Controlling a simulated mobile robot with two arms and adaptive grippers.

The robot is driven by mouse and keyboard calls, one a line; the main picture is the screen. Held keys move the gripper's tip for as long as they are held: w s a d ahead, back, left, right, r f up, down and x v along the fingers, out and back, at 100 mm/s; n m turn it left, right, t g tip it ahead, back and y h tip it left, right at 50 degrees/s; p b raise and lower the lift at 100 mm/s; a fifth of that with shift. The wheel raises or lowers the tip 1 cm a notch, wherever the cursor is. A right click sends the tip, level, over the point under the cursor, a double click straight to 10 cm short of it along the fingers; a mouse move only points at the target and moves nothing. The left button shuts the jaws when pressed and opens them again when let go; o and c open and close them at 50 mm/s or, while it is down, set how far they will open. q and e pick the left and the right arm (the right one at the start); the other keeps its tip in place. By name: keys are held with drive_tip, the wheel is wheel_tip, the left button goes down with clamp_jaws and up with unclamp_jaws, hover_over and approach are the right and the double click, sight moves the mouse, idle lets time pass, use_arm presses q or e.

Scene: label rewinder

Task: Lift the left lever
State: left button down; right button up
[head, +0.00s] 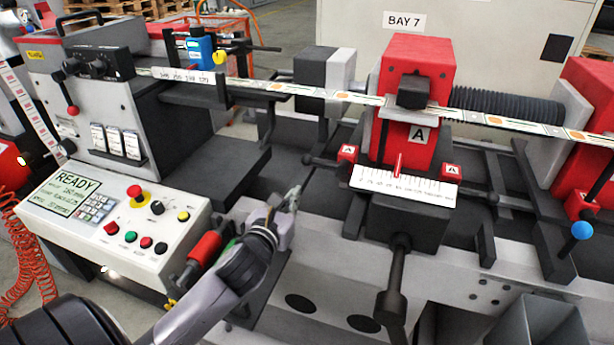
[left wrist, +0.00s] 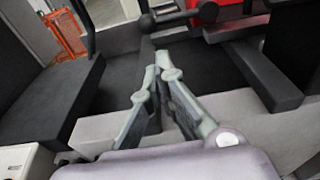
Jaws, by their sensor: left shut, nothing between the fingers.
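A short black lever (head: 325,163) with a ball end sticks out to the left from the red unit marked A (head: 421,75). In the left wrist view a black bar with round ends (left wrist: 178,18) lies beyond my fingertips, near the top edge. My left gripper (head: 294,194) is shut and empty, below and slightly left of the lever, with a gap between them. In the left wrist view my left gripper (left wrist: 160,72) points towards the bar with its fingertips together. A similar black lever (head: 482,196) sticks out on the unit's right side. My right gripper is not in view.
A control panel (head: 75,250) with a READY screen and a red button stands left of my arm. A red-knobbed lever (head: 72,108) is at upper left, a blue-knobbed one (head: 582,230) at right. A black block (head: 215,165) borders the gripper's left side. A long black handle (head: 397,285) stands front right.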

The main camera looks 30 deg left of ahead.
sight(325, 164)
use_arm(q)
drive_tip(key=shift+w, duration=0.1)
drive_tip(key=p+x, duration=0.1)
drive_tip(key=x, duration=0.9)
drive_tip(key=shift+a+f, duration=0.1)
drive_tip(key=shift+f, duration=0.05)
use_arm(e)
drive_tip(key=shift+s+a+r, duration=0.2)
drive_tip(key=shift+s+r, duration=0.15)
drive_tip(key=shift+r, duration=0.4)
use_arm(q)
drive_tip(key=shift+p, duration=0.4)
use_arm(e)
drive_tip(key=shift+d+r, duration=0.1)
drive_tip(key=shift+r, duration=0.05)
